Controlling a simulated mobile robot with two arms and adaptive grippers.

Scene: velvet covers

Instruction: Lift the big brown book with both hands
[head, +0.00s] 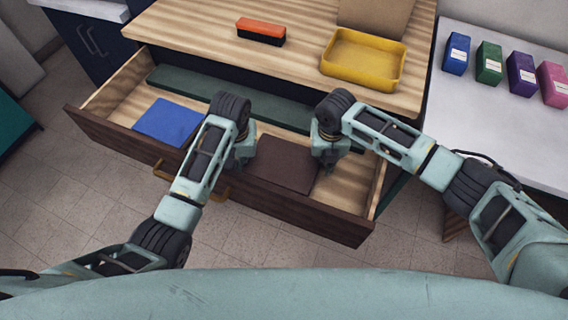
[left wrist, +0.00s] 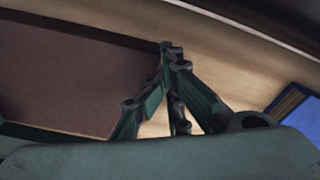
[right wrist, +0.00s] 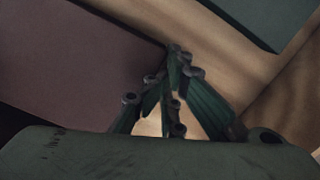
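The big brown book (head: 283,164) lies flat in the open drawer, between my two grippers. It fills the left of the left wrist view (left wrist: 75,75) and of the right wrist view (right wrist: 90,65). My left gripper (head: 238,163) is inside the drawer at the book's left side; its fingertips meet in the left wrist view (left wrist: 170,49), with nothing seen between them. My right gripper (head: 329,168) is at the book's right side, and its fingertips also meet (right wrist: 176,50). Both sets of tips are close to the book's edges; I cannot tell whether they touch.
The drawer (head: 125,148) also holds a blue book (head: 168,122) at left and a long dark green item (head: 185,82) along the back. On the top above are an orange-and-black block (head: 261,31) and a yellow tray (head: 345,82). Several coloured boxes stand on the white table (head: 465,105).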

